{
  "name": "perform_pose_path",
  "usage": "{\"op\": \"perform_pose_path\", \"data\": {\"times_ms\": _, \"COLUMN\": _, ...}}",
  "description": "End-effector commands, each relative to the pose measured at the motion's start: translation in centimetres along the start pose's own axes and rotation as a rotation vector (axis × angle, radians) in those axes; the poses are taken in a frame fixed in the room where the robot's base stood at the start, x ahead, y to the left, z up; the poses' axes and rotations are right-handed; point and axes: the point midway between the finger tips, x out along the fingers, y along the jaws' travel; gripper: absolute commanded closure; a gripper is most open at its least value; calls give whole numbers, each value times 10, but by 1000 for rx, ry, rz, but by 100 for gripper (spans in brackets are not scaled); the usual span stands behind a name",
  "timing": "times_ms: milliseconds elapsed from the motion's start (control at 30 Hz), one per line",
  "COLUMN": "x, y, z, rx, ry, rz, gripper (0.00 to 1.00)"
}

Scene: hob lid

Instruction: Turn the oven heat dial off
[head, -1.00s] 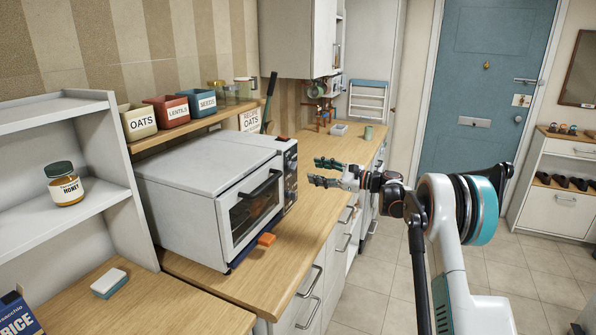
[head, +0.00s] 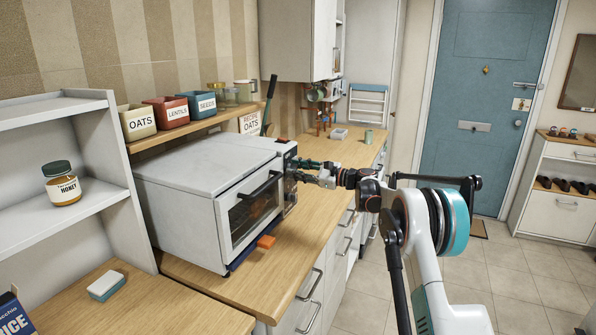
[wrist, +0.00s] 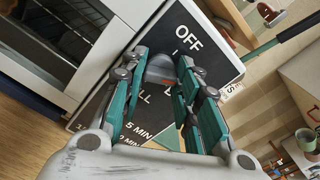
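The white toaster oven (head: 205,185) stands on the wooden counter, its dark control panel (head: 290,165) at the right end of its front. In the wrist view the panel (wrist: 205,40) shows the word OFF near the top and minute marks lower down.
The oven door handle (head: 262,185) juts out left of the panel. Oats, lentils and seeds bins stand on the shelf (head: 195,117) behind. The counter (head: 345,150) beyond the oven is mostly clear.

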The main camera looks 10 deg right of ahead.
Motion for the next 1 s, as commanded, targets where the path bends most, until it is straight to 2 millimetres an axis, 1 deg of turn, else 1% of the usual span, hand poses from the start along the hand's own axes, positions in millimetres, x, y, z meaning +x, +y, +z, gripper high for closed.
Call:
{"op": "perform_pose_path", "data": {"times_ms": 33, "x": 0, "y": 0, "z": 0, "rx": 0, "ry": 0, "rz": 0, "gripper": 90}}
{"op": "perform_pose_path", "data": {"times_ms": 67, "x": 0, "y": 0, "z": 0, "rx": 0, "ry": 0, "rz": 0, "gripper": 96}}
{"op": "perform_pose_path", "data": {"times_ms": 367, "x": 0, "y": 0, "z": 0, "rx": -15, "ry": 0, "rz": 0, "gripper": 96}}
{"op": "perform_pose_path", "data": {"times_ms": 533, "x": 0, "y": 0, "z": 0, "rx": -72, "ry": 0, "rz": 0, "gripper": 96}}
{"op": "perform_pose_path", "data": {"times_ms": 767, "x": 0, "y": -1, "z": 1, "rx": -234, "ry": 0, "rz": 0, "gripper": 96}}
{"op": "perform_pose_path", "data": {"times_ms": 1000, "x": 0, "y": 0, "z": 1, "rx": -459, "ry": 0, "rz": 0, "gripper": 96}}
